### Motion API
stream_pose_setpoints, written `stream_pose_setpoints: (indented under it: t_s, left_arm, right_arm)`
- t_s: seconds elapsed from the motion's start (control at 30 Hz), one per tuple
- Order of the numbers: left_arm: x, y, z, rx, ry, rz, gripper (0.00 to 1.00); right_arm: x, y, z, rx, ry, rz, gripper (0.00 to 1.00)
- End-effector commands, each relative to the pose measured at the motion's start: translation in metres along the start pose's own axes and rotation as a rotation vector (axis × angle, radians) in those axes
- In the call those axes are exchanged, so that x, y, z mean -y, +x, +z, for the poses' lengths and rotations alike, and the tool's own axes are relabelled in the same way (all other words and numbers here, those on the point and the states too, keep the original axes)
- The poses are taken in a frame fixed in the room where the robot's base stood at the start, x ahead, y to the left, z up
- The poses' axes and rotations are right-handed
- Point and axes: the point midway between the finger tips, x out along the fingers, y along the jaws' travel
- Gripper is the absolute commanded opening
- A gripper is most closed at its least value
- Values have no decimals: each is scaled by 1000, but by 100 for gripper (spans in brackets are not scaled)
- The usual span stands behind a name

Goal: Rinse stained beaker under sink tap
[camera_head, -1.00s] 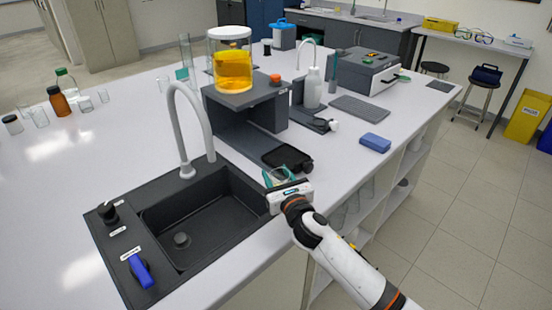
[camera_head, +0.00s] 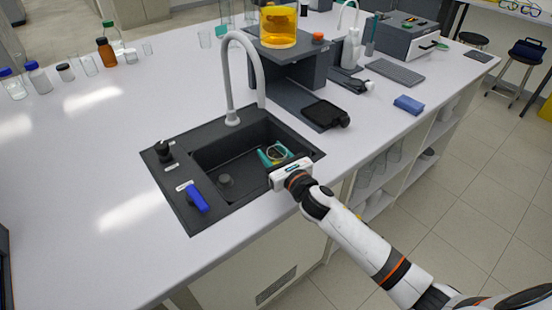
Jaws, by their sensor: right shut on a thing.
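My right gripper (camera_head: 274,157) reaches in from the lower right over the right end of the dark sink (camera_head: 228,161). Its teal fingers are shut on a small clear beaker (camera_head: 276,153), seen from above and partly hidden by the fingers. I cannot make out a stain on it. The white gooseneck tap (camera_head: 232,85) stands behind the sink, with its spout end curving down near the back edge, left of and above the beaker. A blue handle (camera_head: 197,198) and a black knob (camera_head: 163,150) sit on the sink's left rim. My left gripper is not in view.
A dark stand (camera_head: 290,70) carrying a vessel of orange liquid (camera_head: 279,28) stands behind the sink. Several bottles stand at the back left. The left worktop is clear.

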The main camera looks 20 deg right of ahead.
Motion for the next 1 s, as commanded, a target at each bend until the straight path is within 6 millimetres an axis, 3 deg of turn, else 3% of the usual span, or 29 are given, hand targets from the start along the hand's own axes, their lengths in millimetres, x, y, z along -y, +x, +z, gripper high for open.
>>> stream_pose_setpoints:
  t_s: [1.0]
  left_arm:
    - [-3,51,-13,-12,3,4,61]
  right_arm:
    - [-14,94,21,-1,-2,0,22]
